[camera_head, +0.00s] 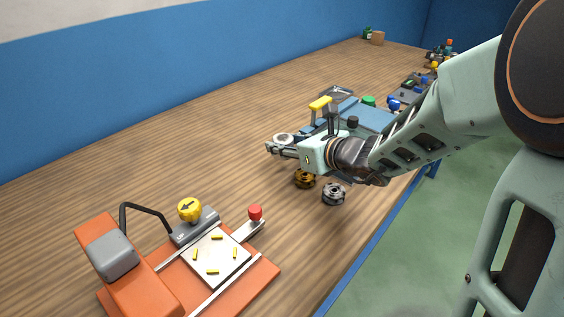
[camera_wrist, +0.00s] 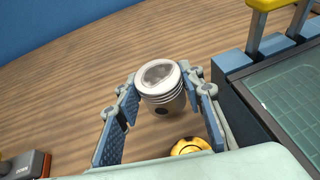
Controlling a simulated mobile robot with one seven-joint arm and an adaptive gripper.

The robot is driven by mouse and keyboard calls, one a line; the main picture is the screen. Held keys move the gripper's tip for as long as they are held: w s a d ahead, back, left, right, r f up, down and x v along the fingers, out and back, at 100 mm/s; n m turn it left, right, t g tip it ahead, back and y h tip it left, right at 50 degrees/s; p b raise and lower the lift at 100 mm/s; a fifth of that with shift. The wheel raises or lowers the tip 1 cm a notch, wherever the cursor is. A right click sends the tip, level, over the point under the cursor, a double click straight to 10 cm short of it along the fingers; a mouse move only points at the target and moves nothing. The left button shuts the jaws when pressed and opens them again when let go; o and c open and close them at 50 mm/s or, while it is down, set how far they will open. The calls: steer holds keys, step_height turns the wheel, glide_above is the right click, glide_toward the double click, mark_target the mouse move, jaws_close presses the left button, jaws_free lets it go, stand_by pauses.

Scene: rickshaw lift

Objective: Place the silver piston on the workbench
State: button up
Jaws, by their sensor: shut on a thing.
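The silver piston (camera_wrist: 162,90) is between the two fingers of my gripper (camera_wrist: 162,80) in the wrist view. Its ringed, open end faces the camera. My gripper is shut on it. In the head view my gripper (camera_head: 276,147) reaches over the wooden workbench (camera_head: 170,165), and the piston (camera_head: 284,138) shows partly behind the fingers. The bare workbench also shows around the piston in the wrist view (camera_wrist: 80,75). I cannot tell whether the piston touches the wood.
A gold round part (camera_head: 305,179) and a silver round part (camera_head: 334,194) lie below my gripper. A blue machine with a yellow handle (camera_head: 320,103) stands close behind it. An orange fixture (camera_head: 180,285) is at front left. The bench is clear left of my gripper.

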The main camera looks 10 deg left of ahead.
mark_target(280, 168)
steer(key=shift+w+a+f+b, duration=0.35)
steer(key=shift+a+f, duration=0.15)
steer(key=shift+f, duration=0.25)
steer(key=shift+w+a+f+b, duration=0.15)
steer(key=shift+f+b, duration=1.1)
steer(key=shift+f, duration=0.35)
steer(key=shift+f, duration=0.15)
steer(key=o, duration=1.2)
